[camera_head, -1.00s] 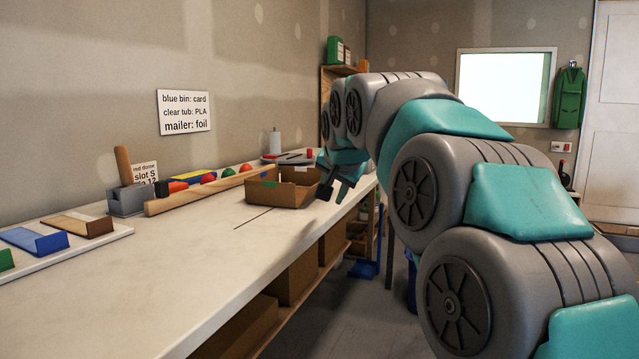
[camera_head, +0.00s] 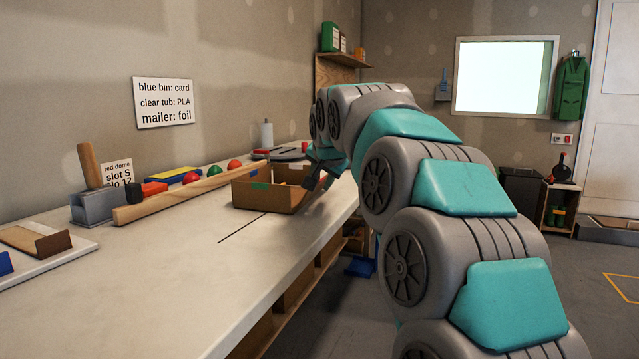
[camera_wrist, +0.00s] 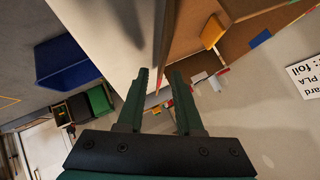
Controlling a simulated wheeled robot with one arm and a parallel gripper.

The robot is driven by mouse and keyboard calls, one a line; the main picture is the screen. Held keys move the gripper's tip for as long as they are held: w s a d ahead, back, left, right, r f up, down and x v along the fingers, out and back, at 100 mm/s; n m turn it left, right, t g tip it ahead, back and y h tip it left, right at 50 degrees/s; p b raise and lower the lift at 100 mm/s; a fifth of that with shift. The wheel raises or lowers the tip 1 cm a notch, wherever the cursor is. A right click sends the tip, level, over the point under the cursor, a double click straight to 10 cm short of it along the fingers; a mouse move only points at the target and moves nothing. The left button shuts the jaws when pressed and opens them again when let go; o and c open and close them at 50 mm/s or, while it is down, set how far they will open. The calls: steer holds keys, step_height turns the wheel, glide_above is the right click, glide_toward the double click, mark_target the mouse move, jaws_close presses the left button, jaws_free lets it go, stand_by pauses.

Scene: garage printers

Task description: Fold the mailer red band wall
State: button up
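The mailer looks to be the open brown cardboard box (camera_head: 262,198) on the bench, with a green band on its near left side. My gripper (camera_head: 318,180) is at the box's right side, by the bench's front edge. In the wrist view my gripper (camera_wrist: 158,72) has its two dark green fingers apart, with brown cardboard (camera_wrist: 185,38) beyond and beside them. A yellow flap (camera_wrist: 212,32) and a blue band (camera_wrist: 261,38) also show there. Small red bits show near the fingers; I cannot tell whether they are the red band. Contact with the wall is unclear.
A long wooden bar (camera_head: 185,193) lies left of the box, with red and green domes behind it. A grey block with a wooden handle (camera_head: 97,205) stands further left. A wall sign (camera_head: 163,102) reads "mailer: foil". The near bench top (camera_head: 190,280) is clear.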

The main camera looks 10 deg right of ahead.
steer(key=shift+x, duration=1.3)
steer(key=shift+c, duration=0.3)
jaws_close()
